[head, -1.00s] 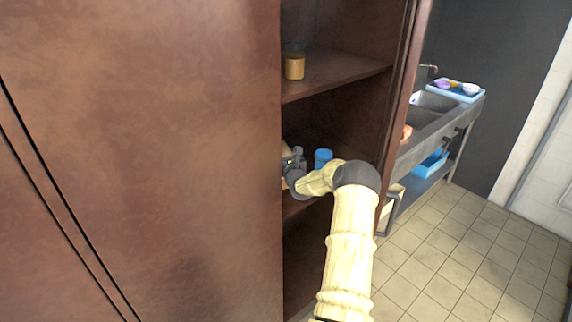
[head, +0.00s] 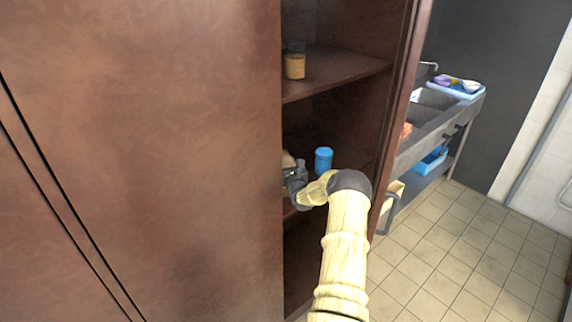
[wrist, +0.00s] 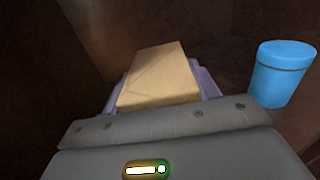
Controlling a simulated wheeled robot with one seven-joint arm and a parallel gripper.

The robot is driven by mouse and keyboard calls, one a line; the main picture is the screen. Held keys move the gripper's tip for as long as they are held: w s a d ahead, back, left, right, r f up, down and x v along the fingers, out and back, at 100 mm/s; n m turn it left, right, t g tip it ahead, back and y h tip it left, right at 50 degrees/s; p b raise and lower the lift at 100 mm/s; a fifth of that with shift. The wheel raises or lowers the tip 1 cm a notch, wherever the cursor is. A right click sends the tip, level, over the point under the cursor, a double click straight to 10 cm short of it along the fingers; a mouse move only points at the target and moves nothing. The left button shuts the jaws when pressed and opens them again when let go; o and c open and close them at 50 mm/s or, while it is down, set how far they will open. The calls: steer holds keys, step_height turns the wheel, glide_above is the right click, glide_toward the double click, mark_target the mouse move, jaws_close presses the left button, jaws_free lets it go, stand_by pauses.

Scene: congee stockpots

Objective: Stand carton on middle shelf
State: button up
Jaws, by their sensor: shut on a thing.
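A tan carton (wrist: 160,78) shows in the middle of the wrist view, held between the jaws of my gripper (wrist: 162,80). It looks tilted in that view, and its lower end is hidden by my gripper body. In the head view my gripper is inside the open cabinet at the middle shelf (head: 296,210), partly hidden by the cabinet's brown door. Only a small tan bit of the carton (head: 288,160) shows there. I cannot tell whether the carton touches the shelf.
A blue lidded canister (head: 323,160) stands on the middle shelf, right of my gripper; it is also at right in the wrist view (wrist: 281,75). A tan jar (head: 294,67) stands on the upper shelf. The brown door (head: 150,160) covers the left. A sink counter (head: 436,112) stands beyond.

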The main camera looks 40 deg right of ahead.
steer(key=shift+w+f, duration=0.1)
steer(key=shift+f, duration=0.05)
steer(key=o, duration=1.6)
steer(key=shift+a, duration=0.2)
steer(key=shift+o, duration=0.2)
steer(key=shift+d, duration=0.15)
steer(key=shift+s, duration=0.35)
steer(key=b+v, duration=0.2)
steer(key=v, duration=0.5)
